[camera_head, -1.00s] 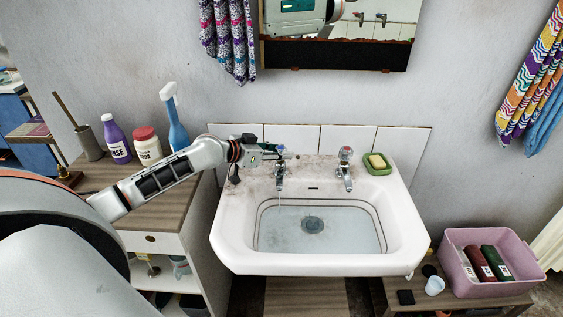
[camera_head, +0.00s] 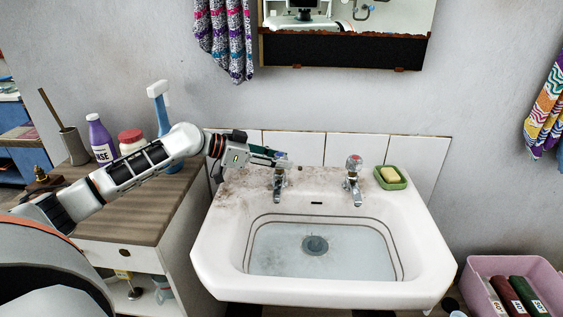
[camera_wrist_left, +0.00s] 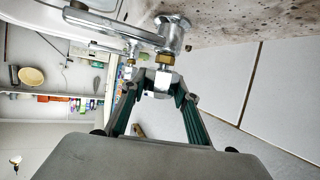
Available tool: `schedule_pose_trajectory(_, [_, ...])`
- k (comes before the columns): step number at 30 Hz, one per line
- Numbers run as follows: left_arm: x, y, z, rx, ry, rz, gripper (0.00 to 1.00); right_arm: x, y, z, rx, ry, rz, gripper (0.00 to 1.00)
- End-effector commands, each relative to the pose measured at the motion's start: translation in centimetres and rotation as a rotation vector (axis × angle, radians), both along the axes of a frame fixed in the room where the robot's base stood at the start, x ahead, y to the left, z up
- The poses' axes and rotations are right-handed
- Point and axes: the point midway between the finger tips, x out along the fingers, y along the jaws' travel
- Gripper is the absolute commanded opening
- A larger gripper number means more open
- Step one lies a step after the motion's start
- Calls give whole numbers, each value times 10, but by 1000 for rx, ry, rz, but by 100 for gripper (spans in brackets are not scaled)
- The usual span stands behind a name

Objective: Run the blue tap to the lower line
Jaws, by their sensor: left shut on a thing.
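The blue tap (camera_head: 278,188) is the left chrome tap on the basin. My left gripper (camera_head: 280,159) is shut on its head, and the fingers hide most of the blue marking. In the left wrist view, the fingertips (camera_wrist_left: 160,82) close on the pale tap head below the brass stem (camera_wrist_left: 166,60). No stream shows under the spout. Clear water (camera_head: 345,250) stands in the white basin (camera_head: 215,265). Two dark lines (camera_head: 390,232) run round the wall; the water's edge looks close to the lower one, though I cannot tell exactly. My right gripper is out of view.
The red-topped tap (camera_head: 354,182) stands to the right, with a yellow soap in a green dish (camera_head: 402,183) beyond it. A wooden cabinet (camera_head: 125,212) with bottles is at the left. A pink tub (camera_head: 480,265) is at the lower right.

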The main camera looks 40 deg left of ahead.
Motion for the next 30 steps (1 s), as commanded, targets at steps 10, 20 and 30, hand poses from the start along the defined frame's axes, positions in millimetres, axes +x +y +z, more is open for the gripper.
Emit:
schedule_pose_trajectory(10, [-1,-1,-2,1,3,-4,8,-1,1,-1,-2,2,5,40])
schedule_pose_trajectory(20, [0,0,-1,0,1,-3,47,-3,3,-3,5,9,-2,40])
schedule_pose_trajectory(30, [-12,10,4,2,2,1,47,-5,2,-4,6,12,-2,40])
